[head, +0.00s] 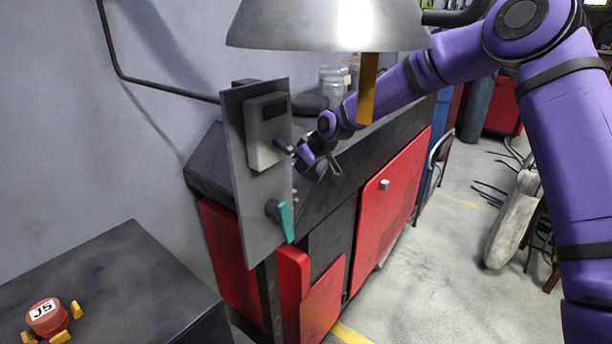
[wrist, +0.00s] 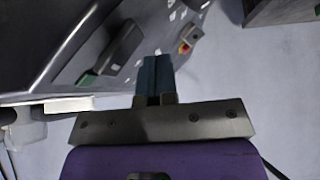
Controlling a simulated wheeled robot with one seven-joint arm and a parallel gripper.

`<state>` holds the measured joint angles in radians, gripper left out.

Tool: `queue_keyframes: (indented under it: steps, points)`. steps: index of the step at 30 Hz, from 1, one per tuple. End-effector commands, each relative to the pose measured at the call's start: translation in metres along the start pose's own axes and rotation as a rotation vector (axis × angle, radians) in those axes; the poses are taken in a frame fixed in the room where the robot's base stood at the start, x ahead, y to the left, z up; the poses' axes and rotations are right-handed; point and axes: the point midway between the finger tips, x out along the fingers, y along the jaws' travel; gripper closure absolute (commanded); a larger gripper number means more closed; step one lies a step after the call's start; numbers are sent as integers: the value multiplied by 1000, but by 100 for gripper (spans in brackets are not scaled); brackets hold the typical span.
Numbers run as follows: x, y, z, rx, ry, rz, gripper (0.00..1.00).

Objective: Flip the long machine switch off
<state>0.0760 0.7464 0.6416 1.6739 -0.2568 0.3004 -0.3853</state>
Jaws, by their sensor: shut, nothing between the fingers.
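A grey upright panel (head: 262,200) stands at the front end of the bench in the head view. It carries a light grey switch box (head: 262,135) with a short dark lever on its right side, and a teal-handled lever (head: 285,218) lower down, pointing downward. I cannot tell for sure which one is the long machine switch. In the wrist view my gripper (wrist: 155,66) is shut and empty, its fingers together. In the head view the end of my arm is close to the right of the switch box; the fingertips are hard to make out, and contact cannot be told.
A dark bench with red doors (head: 392,195) runs behind the panel. A metal lamp shade (head: 330,25) hangs above. A dark cabinet top (head: 120,265) holds a red J5 object (head: 47,316) at lower left. Open floor (head: 440,270) lies to the right.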

Motion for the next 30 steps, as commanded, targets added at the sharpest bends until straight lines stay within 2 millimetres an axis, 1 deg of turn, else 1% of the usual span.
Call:
queue_keyframes:
  steps: [14,30]
  points:
    - [-4,-3,-3,0,0,0,100]
    - [-34,-25,-25,-2,1,0,100]
